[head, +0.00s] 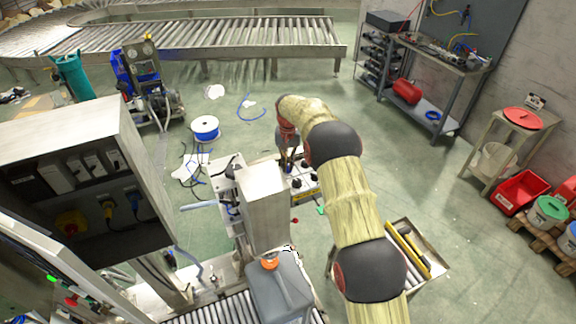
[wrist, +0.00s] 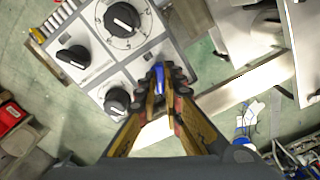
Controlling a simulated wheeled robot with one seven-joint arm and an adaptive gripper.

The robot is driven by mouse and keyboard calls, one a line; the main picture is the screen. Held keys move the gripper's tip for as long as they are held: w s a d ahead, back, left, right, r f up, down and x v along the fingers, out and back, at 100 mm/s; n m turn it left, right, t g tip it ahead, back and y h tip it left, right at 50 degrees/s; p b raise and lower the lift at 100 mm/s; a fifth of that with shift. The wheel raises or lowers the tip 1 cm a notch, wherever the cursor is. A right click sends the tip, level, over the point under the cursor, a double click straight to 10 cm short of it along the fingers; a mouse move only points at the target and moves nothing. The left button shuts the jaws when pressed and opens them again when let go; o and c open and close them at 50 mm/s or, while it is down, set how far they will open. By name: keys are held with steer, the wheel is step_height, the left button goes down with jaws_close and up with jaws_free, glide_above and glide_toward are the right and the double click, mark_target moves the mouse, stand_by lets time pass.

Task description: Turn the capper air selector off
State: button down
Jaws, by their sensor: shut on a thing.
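A pale control panel (wrist: 122,48) fills the upper left of the wrist view, with several black knobs. A large black knob on a round scale (wrist: 122,19) is at the top, one black knob (wrist: 73,58) at the left and another (wrist: 117,101) lower down. My gripper (wrist: 166,88) is shut on a small blue handle (wrist: 159,72) at the panel's right edge. The fingers hide its lower part and its mount. The labels are too small to read, so its exact setting cannot be told. In the head view my gripper (head: 288,166) reaches down to the panel (head: 302,181).
A steel column (head: 262,205) stands just left of the panel. A grey jug with an orange cap (head: 280,292) sits on the rollers in front. A tray with a yellow level (head: 408,248) is at right. The floor beyond is mostly open, with a blue hose spool (head: 205,128).

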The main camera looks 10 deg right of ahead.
mark_target(288, 166)
stand_by(0.4)
steer(key=c, duration=1.9)
jaws_free()
steer(key=shift+r, duration=0.1)
step_height(288, 166, up, 12)
steer(key=shift+f, duration=0.1)
